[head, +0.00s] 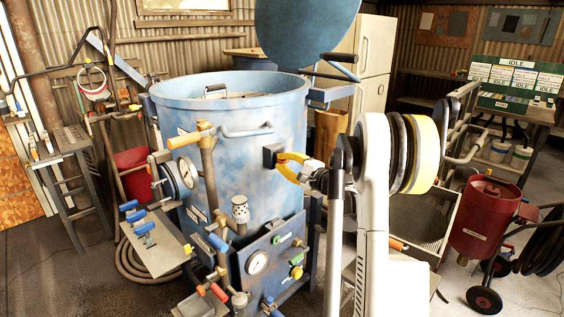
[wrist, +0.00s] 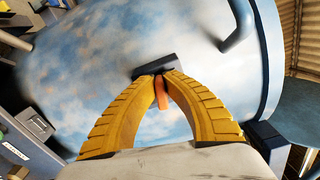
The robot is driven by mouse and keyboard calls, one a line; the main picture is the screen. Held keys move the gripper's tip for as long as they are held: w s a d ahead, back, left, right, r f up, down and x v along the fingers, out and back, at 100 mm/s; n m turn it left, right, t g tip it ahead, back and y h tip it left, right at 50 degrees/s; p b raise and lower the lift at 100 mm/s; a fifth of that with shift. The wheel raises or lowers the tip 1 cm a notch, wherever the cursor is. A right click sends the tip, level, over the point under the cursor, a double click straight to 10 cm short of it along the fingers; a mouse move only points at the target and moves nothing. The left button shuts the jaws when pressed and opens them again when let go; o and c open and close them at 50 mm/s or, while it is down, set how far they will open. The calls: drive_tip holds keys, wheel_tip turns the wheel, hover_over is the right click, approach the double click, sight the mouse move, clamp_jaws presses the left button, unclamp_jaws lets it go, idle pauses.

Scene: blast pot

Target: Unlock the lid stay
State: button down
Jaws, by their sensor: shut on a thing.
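The blue pot (head: 232,145) has a dark block (head: 269,156) on its front right side; the block also shows in the wrist view (wrist: 155,67). My gripper (head: 281,160), with yellow ribbed fingers, is at this block. In the wrist view, my gripper (wrist: 161,75) has its fingertips together on a small orange piece (wrist: 161,95) at the block. The fingers hide part of it. The round blue lid (head: 306,30) stands raised above the pot's back right rim. A bracket with dark-gripped bars (head: 335,75) is beside the lid. I cannot tell which part is the lid stay's lock.
A gauge (head: 188,172), an orange-handled valve (head: 190,136) and a control panel (head: 270,258) crowd the pot's front. A blue handle (head: 248,131) juts out above left of my gripper. A red tank on wheels (head: 484,217) stands at right.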

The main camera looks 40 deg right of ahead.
drive_tip(key=shift+f+n, duration=0.2)
drive_tip(key=shift+n, duration=0.9)
drive_tip(key=c, duration=1.5)
unclamp_jaws()
drive_tip(key=shift+o, duration=0.2)
drive_tip(key=s, duration=1.2)
drive_tip(key=shift+d, duration=0.45)
